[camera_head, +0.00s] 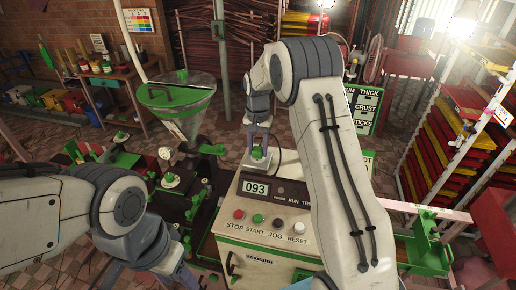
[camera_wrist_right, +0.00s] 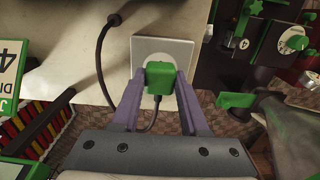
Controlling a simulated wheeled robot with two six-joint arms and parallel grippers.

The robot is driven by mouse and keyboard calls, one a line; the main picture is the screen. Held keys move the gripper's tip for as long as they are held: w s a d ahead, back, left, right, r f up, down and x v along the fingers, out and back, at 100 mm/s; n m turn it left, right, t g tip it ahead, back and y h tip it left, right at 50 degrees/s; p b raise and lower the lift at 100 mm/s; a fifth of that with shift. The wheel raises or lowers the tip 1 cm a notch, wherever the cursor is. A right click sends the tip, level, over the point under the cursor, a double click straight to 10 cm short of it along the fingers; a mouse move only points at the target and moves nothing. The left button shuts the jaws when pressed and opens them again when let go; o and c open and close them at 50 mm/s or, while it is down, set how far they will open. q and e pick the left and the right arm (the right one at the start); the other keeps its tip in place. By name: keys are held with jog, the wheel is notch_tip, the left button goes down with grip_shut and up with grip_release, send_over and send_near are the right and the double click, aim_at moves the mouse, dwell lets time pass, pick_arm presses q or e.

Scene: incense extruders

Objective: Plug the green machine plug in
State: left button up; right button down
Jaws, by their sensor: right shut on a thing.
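The green plug (camera_wrist_right: 160,82) is held between the two purple-grey fingers of my right gripper (camera_wrist_right: 160,92), which is shut on it. It also shows in the head view (camera_head: 258,153), at the top of the control box. The white square socket plate (camera_wrist_right: 178,47) has a round recess, and the plug overlaps its lower part. I cannot tell whether the plug is seated in the recess or just in front of it. A dark cable (camera_wrist_right: 101,55) curves down left of the plate towards the plug. My left arm is at the lower left in the head view; its jaws are not visible.
The control box (camera_head: 255,237) has a display reading 093 and a row of buttons. A green-rimmed hopper (camera_head: 176,92) and dark machinery stand left of it. A rack of red and yellow trays (camera_head: 435,155) stands at the right.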

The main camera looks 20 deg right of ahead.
aim_at(258, 149)
jog(key=shift+p, duration=0.35)
dwell(0.7)
jog(key=shift+f+b, duration=0.4)
jog(key=shift+f, duration=0.15)
dwell(0.4)
jog(key=shift+c, duration=1.7)
grip_release()
notch_tip(258, 149, up, 10)
jog(key=b, duration=0.2)
jog(key=shift+f+b, duration=0.1)
jog(key=shift+b, duration=0.2)
jog(key=shift+r, duration=0.35)
